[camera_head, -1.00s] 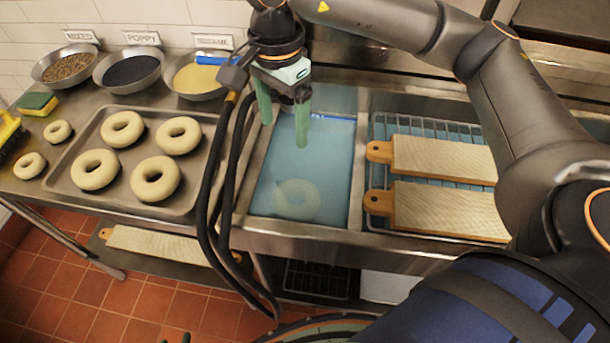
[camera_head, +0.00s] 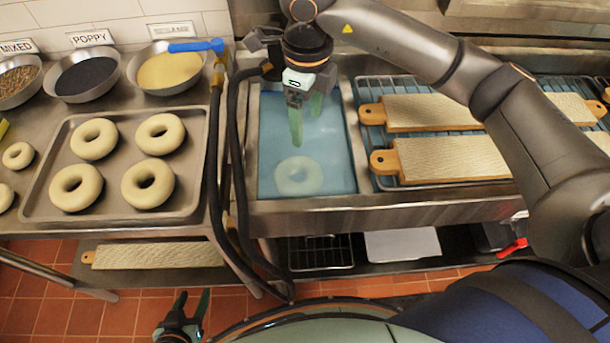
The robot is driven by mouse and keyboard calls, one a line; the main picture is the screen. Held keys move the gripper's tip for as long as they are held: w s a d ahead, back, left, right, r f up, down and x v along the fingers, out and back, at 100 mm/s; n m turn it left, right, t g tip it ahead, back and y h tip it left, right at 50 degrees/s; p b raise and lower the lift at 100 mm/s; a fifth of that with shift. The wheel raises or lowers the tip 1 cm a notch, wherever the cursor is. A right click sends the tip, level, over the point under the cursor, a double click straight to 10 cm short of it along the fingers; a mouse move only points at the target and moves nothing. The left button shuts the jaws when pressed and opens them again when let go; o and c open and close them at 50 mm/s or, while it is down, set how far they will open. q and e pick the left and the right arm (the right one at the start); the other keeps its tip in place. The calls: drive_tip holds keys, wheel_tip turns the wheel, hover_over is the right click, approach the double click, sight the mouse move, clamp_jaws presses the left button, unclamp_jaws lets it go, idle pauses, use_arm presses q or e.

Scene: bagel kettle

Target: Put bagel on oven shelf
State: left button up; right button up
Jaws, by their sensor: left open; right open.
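A pale bagel (camera_head: 298,176) lies in the blue water of the kettle basin (camera_head: 352,150), near its front. My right gripper (camera_head: 306,125) hangs over the basin with its green fingers apart and empty, just behind the bagel. My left gripper (camera_head: 191,298) is low at the bottom of the view, in front of the counter, open and empty. Several more bagels, such as this ring (camera_head: 148,184), sit on a metal tray (camera_head: 110,214) at the left. I cannot make out an oven shelf.
Cloth-topped wooden boards (camera_head: 455,158) lie on a wire rack right of the basin. Bowls of toppings (camera_head: 168,70) stand behind the tray, with a blue-handled tool (camera_head: 195,46). Black hoses (camera_head: 232,150) run down left of the basin. Another board (camera_head: 155,255) is on the lower shelf.

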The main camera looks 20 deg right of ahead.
hover_over(305, 161)
wheel_tip(305, 161, down, 6)
drive_tip(key=shift+s+d+f, duration=0.15)
drive_tip(key=shift+f, duration=0.05)
drive_tip(key=shift+f+p, duration=0.45)
drive_tip(key=shift+f, duration=2.65)
clamp_jaws()
